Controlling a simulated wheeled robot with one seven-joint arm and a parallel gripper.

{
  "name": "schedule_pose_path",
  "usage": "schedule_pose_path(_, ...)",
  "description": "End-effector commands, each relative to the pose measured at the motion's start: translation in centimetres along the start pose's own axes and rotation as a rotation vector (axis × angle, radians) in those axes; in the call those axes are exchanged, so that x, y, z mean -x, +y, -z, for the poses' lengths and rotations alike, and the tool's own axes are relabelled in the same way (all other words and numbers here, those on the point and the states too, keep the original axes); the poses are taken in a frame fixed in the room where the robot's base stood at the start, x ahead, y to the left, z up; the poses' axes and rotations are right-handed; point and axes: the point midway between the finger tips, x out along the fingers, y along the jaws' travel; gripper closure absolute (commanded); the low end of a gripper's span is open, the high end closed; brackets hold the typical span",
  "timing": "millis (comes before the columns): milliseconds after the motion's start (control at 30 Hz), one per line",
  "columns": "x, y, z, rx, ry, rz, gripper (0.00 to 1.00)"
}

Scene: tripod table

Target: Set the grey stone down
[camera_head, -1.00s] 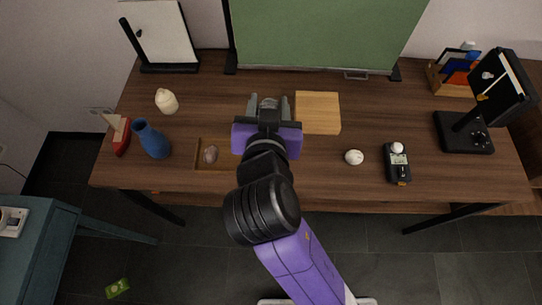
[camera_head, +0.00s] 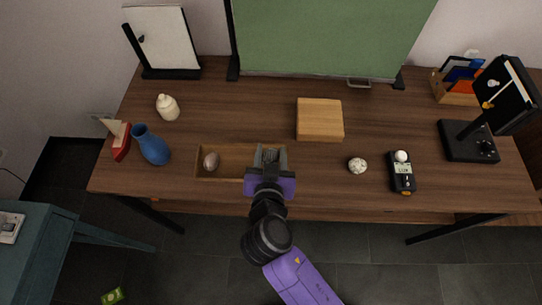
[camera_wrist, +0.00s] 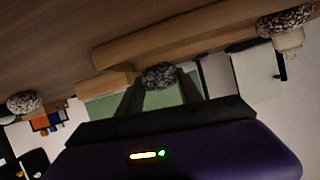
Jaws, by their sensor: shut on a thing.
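My gripper (camera_head: 270,155) is at the right end of a shallow wooden tray (camera_head: 240,147) near the table's front edge. In the wrist view its two fingers (camera_wrist: 160,86) are shut on a dark grey speckled stone (camera_wrist: 160,74). The stone is hidden between the fingers in the head view. The tray's walls show close by in the wrist view (camera_wrist: 190,32). I cannot tell whether the stone touches the tray. Another brownish-grey stone (camera_head: 211,161) lies in the tray's left end; it seems to show in the wrist view (camera_wrist: 286,20) too.
A pale wooden block (camera_head: 320,118) stands behind and right of the tray. A whitish speckled stone (camera_head: 357,166) and a meter (camera_head: 402,173) lie to the right. A blue vase (camera_head: 150,146) and cream bottle (camera_head: 167,108) stand left. Bare table lies between tray and pale stone.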

Motion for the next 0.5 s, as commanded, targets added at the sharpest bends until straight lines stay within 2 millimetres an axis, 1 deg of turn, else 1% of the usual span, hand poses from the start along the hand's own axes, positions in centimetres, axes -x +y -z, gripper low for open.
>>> schedule_pose_path(33, -0.3, 0.0, -0.8, 0.002, -0.001, 0.001, 1.00)
schedule_pose_path(133, -0.7, 0.2, -1.6, 0.001, 0.000, 0.000, 1.00)
schedule_pose_path(500, -0.9, 0.2, -2.0, -0.001, 0.001, 0.000, 1.00)
